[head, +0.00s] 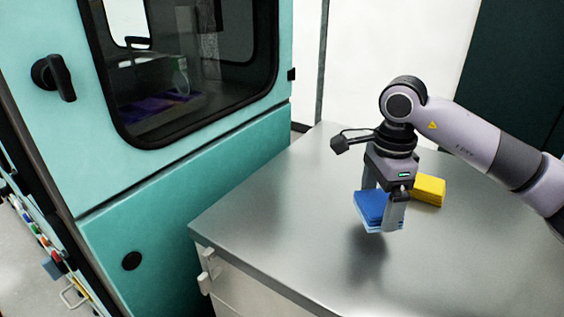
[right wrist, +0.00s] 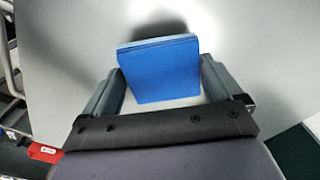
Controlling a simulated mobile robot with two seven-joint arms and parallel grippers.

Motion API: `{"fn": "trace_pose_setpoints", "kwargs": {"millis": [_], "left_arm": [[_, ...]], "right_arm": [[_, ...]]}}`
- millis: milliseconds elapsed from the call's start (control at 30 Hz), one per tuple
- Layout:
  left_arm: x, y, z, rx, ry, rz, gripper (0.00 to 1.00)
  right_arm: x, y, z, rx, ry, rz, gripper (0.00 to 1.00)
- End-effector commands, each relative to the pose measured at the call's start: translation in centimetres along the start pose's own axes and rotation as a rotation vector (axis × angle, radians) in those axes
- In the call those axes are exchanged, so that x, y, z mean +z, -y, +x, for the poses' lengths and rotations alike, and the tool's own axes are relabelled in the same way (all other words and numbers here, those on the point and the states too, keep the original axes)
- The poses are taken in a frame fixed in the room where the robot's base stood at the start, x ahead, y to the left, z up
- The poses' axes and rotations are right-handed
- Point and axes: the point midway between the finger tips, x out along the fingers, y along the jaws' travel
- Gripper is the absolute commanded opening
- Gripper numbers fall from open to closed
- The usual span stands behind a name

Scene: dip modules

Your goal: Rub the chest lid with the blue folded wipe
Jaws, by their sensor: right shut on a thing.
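The blue folded wipe (head: 371,206) is held between the fingers of my right gripper (head: 382,212), above the grey metal chest lid (head: 290,215). A shadow lies on the lid below it, and the wipe looks a little apart from the surface. In the right wrist view the blue wipe (right wrist: 162,70) sits between both fingertips of my right gripper (right wrist: 160,78), with the lid (right wrist: 60,40) behind it. My left gripper is in neither view.
A yellow folded wipe (head: 429,189) lies on the lid, just right of and behind my right gripper. A teal cabinet with a dark window (head: 180,165) stands along the left. The lid's left and front parts are clear. A latch (head: 207,268) sits at the chest's front left corner.

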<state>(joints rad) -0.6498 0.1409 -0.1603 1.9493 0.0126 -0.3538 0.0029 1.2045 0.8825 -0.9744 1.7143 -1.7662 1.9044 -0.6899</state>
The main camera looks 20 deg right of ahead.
Motion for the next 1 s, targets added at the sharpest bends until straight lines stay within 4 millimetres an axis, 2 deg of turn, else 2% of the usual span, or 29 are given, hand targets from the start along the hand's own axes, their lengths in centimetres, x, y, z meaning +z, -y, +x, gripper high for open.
{"fn": "trace_pose_setpoints", "kwargs": {"millis": [300,500,1000], "left_arm": [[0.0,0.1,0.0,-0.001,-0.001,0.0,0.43],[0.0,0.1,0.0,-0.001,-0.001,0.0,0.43],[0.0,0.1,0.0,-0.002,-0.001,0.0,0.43]], "right_arm": [[-0.4,-0.4,-2.9,-0.004,0.001,0.005,0.64],[-0.6,-0.7,-4.2,-0.002,0.0,0.007,0.64],[-0.6,-0.8,-4.5,-0.002,0.001,0.008,0.64]]}}
